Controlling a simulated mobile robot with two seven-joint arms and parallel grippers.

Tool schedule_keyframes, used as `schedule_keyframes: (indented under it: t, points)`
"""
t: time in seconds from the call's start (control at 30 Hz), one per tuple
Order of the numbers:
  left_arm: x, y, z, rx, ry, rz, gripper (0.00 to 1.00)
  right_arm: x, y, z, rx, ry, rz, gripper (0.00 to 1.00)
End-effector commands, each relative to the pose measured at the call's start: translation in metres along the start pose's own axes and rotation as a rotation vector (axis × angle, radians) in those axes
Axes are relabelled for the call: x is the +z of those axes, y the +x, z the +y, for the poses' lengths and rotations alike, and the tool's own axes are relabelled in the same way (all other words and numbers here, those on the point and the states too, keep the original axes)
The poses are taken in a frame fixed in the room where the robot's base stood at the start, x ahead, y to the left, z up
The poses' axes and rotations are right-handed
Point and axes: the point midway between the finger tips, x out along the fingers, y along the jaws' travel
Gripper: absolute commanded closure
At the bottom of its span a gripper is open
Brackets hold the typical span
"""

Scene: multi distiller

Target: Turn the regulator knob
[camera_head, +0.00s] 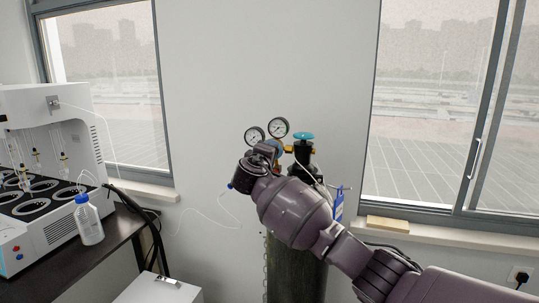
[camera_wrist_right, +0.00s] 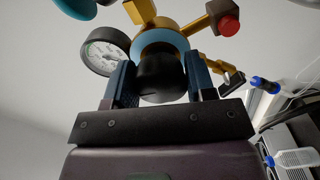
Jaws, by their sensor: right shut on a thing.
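The regulator knob (camera_wrist_right: 160,75) is black and rounded, in front of a light blue ring and brass fittings in the right wrist view. My right gripper (camera_wrist_right: 161,80) has one dark finger on each side of the knob and is shut on it. In the head view, my right arm hides the knob and most of the gripper. Two round pressure gauges (camera_head: 279,128) show above my wrist; one gauge (camera_wrist_right: 105,52) also shows beside the left finger in the wrist view. My left gripper is in neither view.
A dark green gas cylinder (camera_head: 283,275) with a teal valve handwheel (camera_head: 303,136) stands against the wall. At the left, a white distiller (camera_head: 35,105) and a blue-capped bottle (camera_head: 89,222) stand on a dark table (camera_head: 100,256). A white box (camera_head: 150,290) is low at the front.

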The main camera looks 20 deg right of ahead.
Motion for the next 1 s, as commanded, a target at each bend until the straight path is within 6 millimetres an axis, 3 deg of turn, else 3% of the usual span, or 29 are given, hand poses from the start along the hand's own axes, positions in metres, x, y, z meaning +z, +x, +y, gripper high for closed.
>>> schedule_keyframes:
  t: [0.13,0.17,0.3,0.67,0.87,1.0]
  points:
    - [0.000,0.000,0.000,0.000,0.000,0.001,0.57,0.000,0.000,-0.002,-0.003,-0.001,-0.001,0.73]
    - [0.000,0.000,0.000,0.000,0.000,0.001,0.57,0.000,0.000,-0.002,-0.003,-0.001,-0.001,0.47]
    - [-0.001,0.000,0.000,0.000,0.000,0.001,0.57,0.000,0.000,-0.002,-0.002,0.000,0.000,0.25]
    - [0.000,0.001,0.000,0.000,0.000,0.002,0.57,0.000,-0.003,-0.001,-0.001,0.001,0.001,0.25]
    - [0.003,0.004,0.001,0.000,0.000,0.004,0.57,0.000,-0.024,-0.003,-0.002,0.003,0.003,0.25]
    - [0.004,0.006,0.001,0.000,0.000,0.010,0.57,0.000,-0.049,-0.003,-0.003,0.004,0.003,0.25]
